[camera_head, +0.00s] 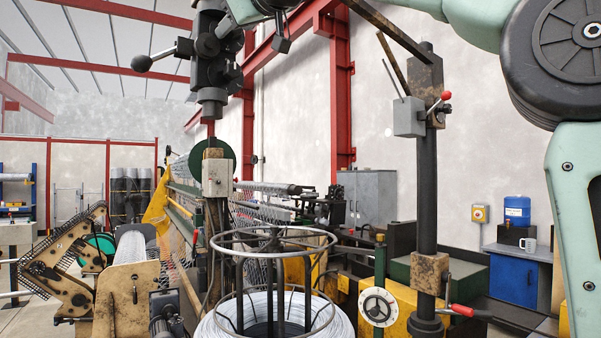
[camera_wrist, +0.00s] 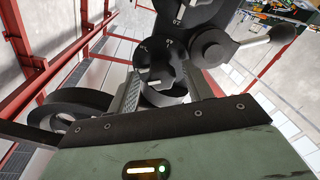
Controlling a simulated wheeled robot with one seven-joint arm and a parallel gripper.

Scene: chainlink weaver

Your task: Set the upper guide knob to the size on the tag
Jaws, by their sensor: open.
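The dark upper guide (camera_head: 209,60) hangs at the top left of the head view, with a ball-ended lever (camera_head: 150,62) out to its left. In the wrist view the guide body (camera_wrist: 186,14) carries small white marks, too small to read surely. A round dark knob (camera_wrist: 160,83) with a white mark sits below them. My gripper (camera_wrist: 172,80) is open, with its ribbed fingers on either side of the knob. Contact cannot be told. In the head view my gripper is partly cut off at the top edge, close beside the guide. I cannot make out the size tag.
A wire coil (camera_head: 215,325) inside a round metal frame (camera_head: 272,236) stands below the guide. A dark post (camera_head: 428,180) with red-tipped levers stands to the right. The weaving machine fills the middle. A blue cabinet (camera_head: 516,281) with a mug stands at right.

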